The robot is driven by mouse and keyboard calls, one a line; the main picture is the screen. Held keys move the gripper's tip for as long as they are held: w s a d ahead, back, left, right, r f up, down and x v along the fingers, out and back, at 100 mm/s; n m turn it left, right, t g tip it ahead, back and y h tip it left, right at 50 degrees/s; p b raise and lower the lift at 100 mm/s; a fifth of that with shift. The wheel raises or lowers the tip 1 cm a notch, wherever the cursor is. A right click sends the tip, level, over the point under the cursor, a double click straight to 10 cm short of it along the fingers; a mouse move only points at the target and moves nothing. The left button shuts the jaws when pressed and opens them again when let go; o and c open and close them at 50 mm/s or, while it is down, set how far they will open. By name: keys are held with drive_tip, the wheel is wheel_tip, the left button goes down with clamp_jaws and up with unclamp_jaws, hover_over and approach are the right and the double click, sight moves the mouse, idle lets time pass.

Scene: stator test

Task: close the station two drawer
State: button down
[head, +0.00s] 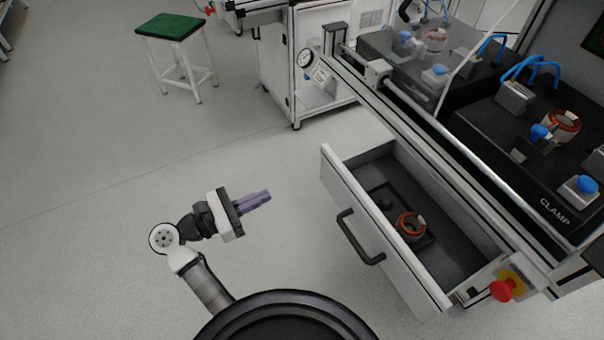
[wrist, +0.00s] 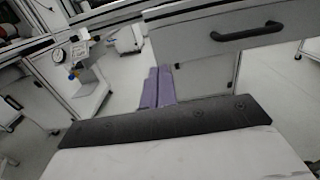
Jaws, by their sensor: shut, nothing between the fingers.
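The station drawer (head: 376,236) is pulled out from under the bench in the head view, with a white front and grey inside. Its black bar handle (head: 358,238) is on the front face, which is turned toward my arm. My gripper (head: 262,198) is to the left of the drawer front, apart from it, with its purple fingers together and empty, pointing toward the drawer. In the wrist view the drawer front (wrist: 200,50) and the handle (wrist: 246,31) are at upper right, and my fingers (wrist: 157,88) show below and left of the handle.
A copper-wound stator (head: 411,226) lies in a dark tray inside the drawer. A red emergency button (head: 503,289) is at the bench's near corner. Clamp fixtures (head: 543,131) stand on the bench top. A green stool (head: 170,28) is far left; open floor lies around my arm.

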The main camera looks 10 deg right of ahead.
sight(398, 142)
drive_tip(key=p+x, duration=0.1)
drive_tip(key=x, duration=0.3)
drive_tip(key=p+x, duration=0.2)
drive_tip(key=x, duration=0.2)
drive_tip(key=p+x, duration=0.1)
drive_tip(key=x, duration=0.4)
drive_tip(key=shift+s+d+f, duration=0.1)
drive_tip(key=shift+s+f, duration=0.2)
drive_tip(key=shift+f, duration=0.1)
drive_tip(key=shift+w+d+f+p, duration=0.2)
drive_tip(key=shift+d+p, duration=0.1)
drive_tip(key=shift+d, duration=0.25)
drive_tip(key=b+x, duration=0.2)
drive_tip(key=x, duration=0.8)
drive_tip(key=b+x, duration=0.3)
drive_tip(key=x, duration=0.8)
drive_tip(key=shift+s+d+f, duration=0.15)
drive_tip(key=shift+s+d, duration=0.05)
drive_tip(key=shift+d+r, duration=0.15)
drive_tip(key=shift+r, duration=0.15)
